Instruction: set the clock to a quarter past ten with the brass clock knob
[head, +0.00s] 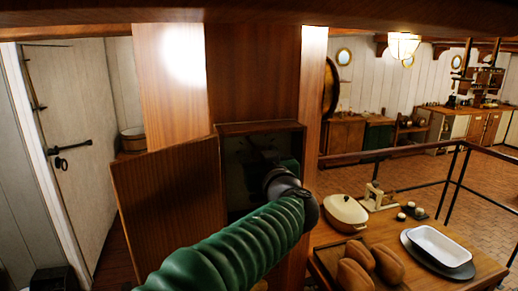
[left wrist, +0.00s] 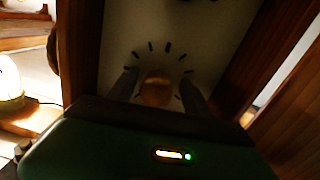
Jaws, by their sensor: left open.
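A wooden wall box (head: 262,127) stands open, and my left arm reaches into its dark inside. In the left wrist view a pale clock face (left wrist: 120,38) with dark tick marks fills the back. The brass clock knob (left wrist: 156,92) shows as a round, amber shape low on the face. My left gripper (left wrist: 160,84) is open, with one finger on each side of the knob; I cannot tell whether either touches it. I cannot make out the clock's hands. In the head view my wrist hides the knob and most of the face. My right gripper is not in view.
The box's wooden door (head: 165,197) hangs open to the left. A table (head: 465,281) at the lower right holds a lidded pot (head: 345,213), loaves (head: 357,265) and a white dish (head: 440,246). A dark railing (head: 450,185) runs behind it.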

